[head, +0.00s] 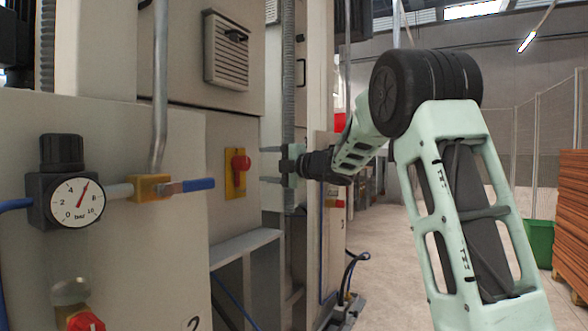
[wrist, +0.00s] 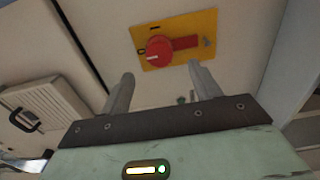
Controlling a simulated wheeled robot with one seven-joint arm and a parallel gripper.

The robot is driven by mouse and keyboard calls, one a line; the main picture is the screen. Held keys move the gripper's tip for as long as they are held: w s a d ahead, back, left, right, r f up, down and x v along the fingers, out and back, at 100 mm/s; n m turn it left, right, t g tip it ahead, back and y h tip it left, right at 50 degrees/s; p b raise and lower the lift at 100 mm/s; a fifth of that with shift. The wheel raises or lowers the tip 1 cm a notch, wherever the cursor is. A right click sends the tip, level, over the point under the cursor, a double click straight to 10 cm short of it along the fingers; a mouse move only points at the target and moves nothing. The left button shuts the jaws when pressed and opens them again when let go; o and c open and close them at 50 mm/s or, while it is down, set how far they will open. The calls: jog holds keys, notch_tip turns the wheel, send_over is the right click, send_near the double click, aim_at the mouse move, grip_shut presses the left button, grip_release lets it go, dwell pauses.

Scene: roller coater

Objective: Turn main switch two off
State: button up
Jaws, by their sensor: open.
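A red rotary switch (head: 239,166) sits on a yellow plate (head: 233,186) on the cabinet front in the head view. In the wrist view the red knob (wrist: 159,50) and its handle lie across the yellow plate (wrist: 205,22), just beyond my fingertips. My gripper (head: 264,165) is open and empty, a short way right of the switch in the head view. In the wrist view its two fingers (wrist: 163,76) are spread below the switch, apparently apart from it. A partly cut-off "2" is marked low on the cabinet.
A pressure gauge (head: 77,202) and a blue-handled valve (head: 190,186) are left of the switch. A grey ledge (head: 245,245) juts out below it. A vertical conduit (head: 289,80) runs near my gripper. Another red switch (head: 336,203) is farther back. Open floor lies to the right.

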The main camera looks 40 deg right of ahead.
jog(key=v, duration=0.8)
jog(key=shift+s, duration=0.4)
jog(key=shift+d, duration=0.15)
